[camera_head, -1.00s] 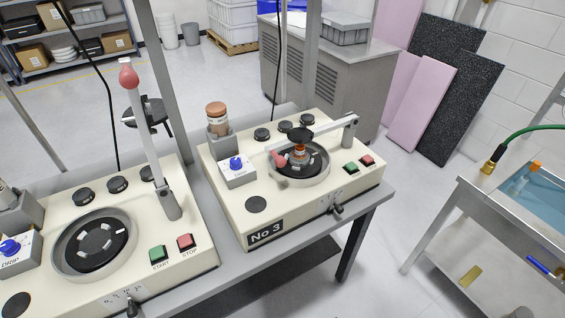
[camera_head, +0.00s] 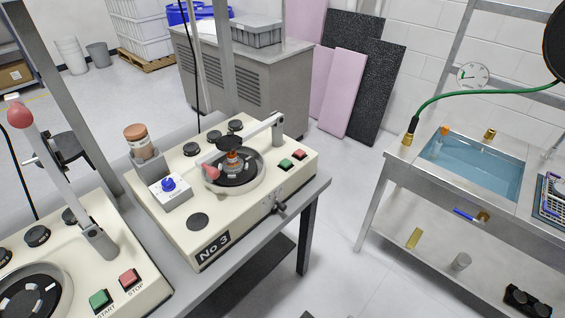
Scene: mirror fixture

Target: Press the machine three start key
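The machine marked No 3 (camera_head: 214,247) is a cream box on a grey bench, near the middle of the head view. On its right side sit a green key (camera_head: 285,164) and a red key (camera_head: 300,155); their labels are too small to read here. Its arm lies lowered over the round bowl (camera_head: 258,180), with its red knob (camera_head: 211,171) at the left and a small orange-brown piece (camera_head: 232,158) under it.
Another cream machine with a green START key (camera_head: 99,299) and red STOP key (camera_head: 130,278) stands at lower left, its arm raised. A steel sink table (camera_head: 400,178) with a green hose (camera_head: 480,93) stands right. Floor between bench and sink table is clear.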

